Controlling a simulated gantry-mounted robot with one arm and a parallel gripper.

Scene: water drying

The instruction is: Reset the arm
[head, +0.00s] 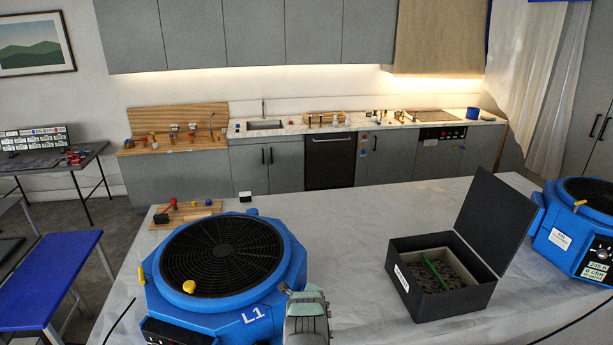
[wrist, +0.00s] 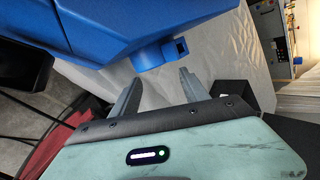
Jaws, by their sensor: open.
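My gripper is open and empty in the wrist view (wrist: 160,85), with its two grey fingers apart. A blue part of a machine (wrist: 120,30) fills the upper left of that view, just beyond the fingers, with a small blue lug facing them. In the head view, part of my arm (head: 307,310) shows at the bottom centre, in front of the blue fan unit marked L1 (head: 255,314). The fingertips cannot be made out there.
An open black box (head: 405,290) with a green strip inside stands on the grey table (head: 350,220). A second blue unit (head: 560,235) is at the right edge. A wooden board with small tools (head: 185,212) lies behind the L1 unit. The table centre is clear.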

